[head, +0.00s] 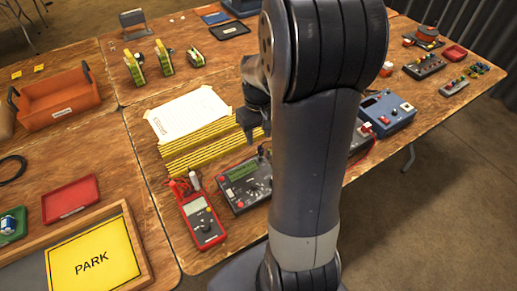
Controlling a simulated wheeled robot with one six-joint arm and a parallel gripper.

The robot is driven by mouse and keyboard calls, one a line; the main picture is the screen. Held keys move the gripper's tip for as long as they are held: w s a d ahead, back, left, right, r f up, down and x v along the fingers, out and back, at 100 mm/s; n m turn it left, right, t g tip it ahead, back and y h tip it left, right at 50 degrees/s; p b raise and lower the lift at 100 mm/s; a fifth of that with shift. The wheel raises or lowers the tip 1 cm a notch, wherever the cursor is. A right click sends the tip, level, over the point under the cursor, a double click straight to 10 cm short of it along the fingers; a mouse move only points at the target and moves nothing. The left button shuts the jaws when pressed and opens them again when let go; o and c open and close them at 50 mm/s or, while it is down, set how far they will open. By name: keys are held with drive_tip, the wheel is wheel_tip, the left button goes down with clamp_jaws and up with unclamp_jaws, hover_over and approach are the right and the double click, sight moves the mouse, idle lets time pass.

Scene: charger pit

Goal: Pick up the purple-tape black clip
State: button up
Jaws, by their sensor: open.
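I cannot make out a black clip with purple tape in the head view; it may be hidden behind my arm or too small to tell. My gripper (254,130) shows partly at the left of my arm. It is open and points down by the right edge of the yellow-striped board with white paper (190,115). A dark control box with a green display (243,180) is just below it in the picture. The fingertips are small and dark, and nothing is seen between them.
A red multimeter (202,218) lies near the table's front edge. A blue box (385,115) stands right of my arm. An orange tray (58,103), a red tray (70,198) and a framed yellow PARK sign (92,258) are at left. Several yellow-black items (163,60) stand behind.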

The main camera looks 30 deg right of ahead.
sight(261, 147)
drive_tip(key=shift+s+d+f, duration=0.1)
drive_tip(key=shift+d+f, duration=0.05)
drive_tip(key=shift+f, duration=1.5)
drive_tip(key=shift+s+d+f, duration=0.1)
drive_tip(key=shift+f, duration=1.55)
drive_tip(key=shift+c, duration=0.5)
drive_tip(key=c, duration=0.8)
